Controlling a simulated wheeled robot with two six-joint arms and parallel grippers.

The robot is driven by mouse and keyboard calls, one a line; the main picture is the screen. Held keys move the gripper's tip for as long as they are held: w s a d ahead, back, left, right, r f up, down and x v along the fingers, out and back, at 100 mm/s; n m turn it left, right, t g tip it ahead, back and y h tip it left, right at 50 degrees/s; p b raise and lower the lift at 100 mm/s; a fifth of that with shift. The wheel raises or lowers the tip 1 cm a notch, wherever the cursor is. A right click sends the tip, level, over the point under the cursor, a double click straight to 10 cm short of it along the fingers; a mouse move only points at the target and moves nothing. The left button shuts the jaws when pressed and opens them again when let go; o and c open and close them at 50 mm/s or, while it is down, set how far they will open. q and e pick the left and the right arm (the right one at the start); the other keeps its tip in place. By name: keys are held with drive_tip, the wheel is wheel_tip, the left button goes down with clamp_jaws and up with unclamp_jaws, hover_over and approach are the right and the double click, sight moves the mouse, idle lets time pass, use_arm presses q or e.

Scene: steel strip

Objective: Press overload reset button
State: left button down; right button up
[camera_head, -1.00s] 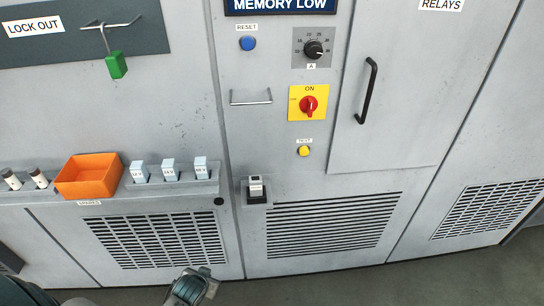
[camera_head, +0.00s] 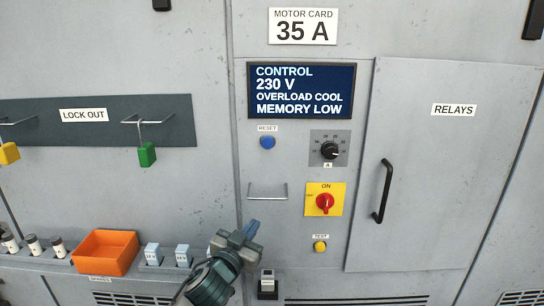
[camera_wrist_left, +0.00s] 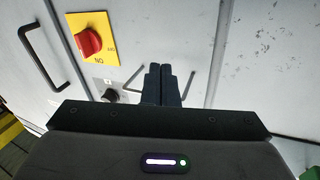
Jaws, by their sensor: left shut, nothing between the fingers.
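The blue reset button (camera_head: 267,142), under a white RESET label, sits on the grey cabinet front below the dark display (camera_head: 301,90). The display reads CONTROL 230 V, OVERLOAD COOL, MEMORY LOW. My left gripper (camera_head: 253,229) is below the button and beneath the metal bar handle (camera_head: 267,191), clearly apart from the button. Its fingers are shut and empty. In the left wrist view the shut fingers (camera_wrist_left: 163,84) point at the cabinet; I cannot make out the reset button there. My right gripper is not in view.
To the right are a black dial (camera_head: 329,151), a red switch (camera_head: 325,203) on a yellow plate, a yellow TEST button (camera_head: 320,246) and a black door handle (camera_head: 383,191). An orange bin (camera_head: 105,252) stands on the ledge at left. Padlocks hang on the lock-out board (camera_head: 90,128).

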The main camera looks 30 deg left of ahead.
use_arm(q)
drive_tip(key=d+r+m+t+h, duration=0.2)
drive_tip(key=r, duration=0.7)
drive_tip(key=d+r+m+t+h, duration=0.2)
drive_tip(key=r+t+h, duration=0.1)
drive_tip(key=r, duration=0.5)
drive_tip(key=shift+s+r+h, duration=0.3)
drive_tip(key=shift+s+r, duration=0.05)
drive_tip(key=shift+s, duration=0.05)
drive_tip(key=p, duration=0.2)
approach(268, 143)
drive_tip(key=w+d+r, duration=0.3)
drive_tip(key=shift+w+a+r, duration=0.1)
drive_tip(key=shift+w+a, duration=0.1)
drive_tip(key=shift+w, duration=0.25)
drive_tip(key=shift+w+a+r, duration=0.15)
drive_tip(key=shift+w+a, duration=0.05)
drive_tip(key=shift+w, duration=0.25)
drive_tip(key=shift+w+a+b, duration=0.2)
drive_tip(key=shift+w+b, duration=0.1)
drive_tip(key=shift+w, duration=0.05)
